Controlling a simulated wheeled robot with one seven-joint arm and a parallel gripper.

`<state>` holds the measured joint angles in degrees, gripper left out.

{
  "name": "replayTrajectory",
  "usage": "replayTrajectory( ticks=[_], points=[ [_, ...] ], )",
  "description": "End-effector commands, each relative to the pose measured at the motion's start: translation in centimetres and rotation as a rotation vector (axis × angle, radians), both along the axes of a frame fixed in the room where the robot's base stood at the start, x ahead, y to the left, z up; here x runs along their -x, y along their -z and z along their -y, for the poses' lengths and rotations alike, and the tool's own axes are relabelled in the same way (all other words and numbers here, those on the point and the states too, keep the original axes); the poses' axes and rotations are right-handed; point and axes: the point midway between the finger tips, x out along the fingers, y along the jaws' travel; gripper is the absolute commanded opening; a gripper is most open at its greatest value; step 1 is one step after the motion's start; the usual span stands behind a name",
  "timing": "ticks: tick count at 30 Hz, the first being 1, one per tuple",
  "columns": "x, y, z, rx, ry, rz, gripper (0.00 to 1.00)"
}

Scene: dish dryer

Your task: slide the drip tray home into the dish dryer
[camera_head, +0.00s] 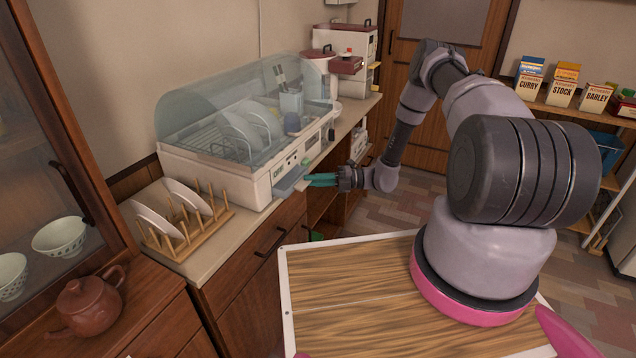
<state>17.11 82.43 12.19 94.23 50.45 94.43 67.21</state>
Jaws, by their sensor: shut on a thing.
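The dish dryer (220,176) stands on the counter against the wall, white with a clear domed lid. Plates and cups show through the lid. The drip tray (289,184) is a flat blue-grey piece sticking out from the low front of the dryer, over the counter edge. My gripper (310,181), with green fingers, is at the tray's outer end and shut on it. The inner part of the tray is hidden inside the dryer. The exact contact at the fingertips is too small to see well.
A wooden plate rack (192,232) with plates stands left of the dryer. A brown teapot (88,304) sits at the lower left by bowls in a cabinet. White and maroon appliances (355,85) stand farther along the counter. Drawers and open shelves lie below.

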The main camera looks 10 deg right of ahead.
Motion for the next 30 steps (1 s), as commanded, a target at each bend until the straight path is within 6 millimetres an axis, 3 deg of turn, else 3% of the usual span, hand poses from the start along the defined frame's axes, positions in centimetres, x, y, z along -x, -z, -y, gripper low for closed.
replayTrajectory(
  ticks=[15, 30],
  points=[
    [-1.7, 0.0, -2.4, 0.000, 0.001, 0.001, 0.00],
    [-2.1, 0.0, -2.9, 0.000, 0.001, 0.001, 0.00]
  ],
)
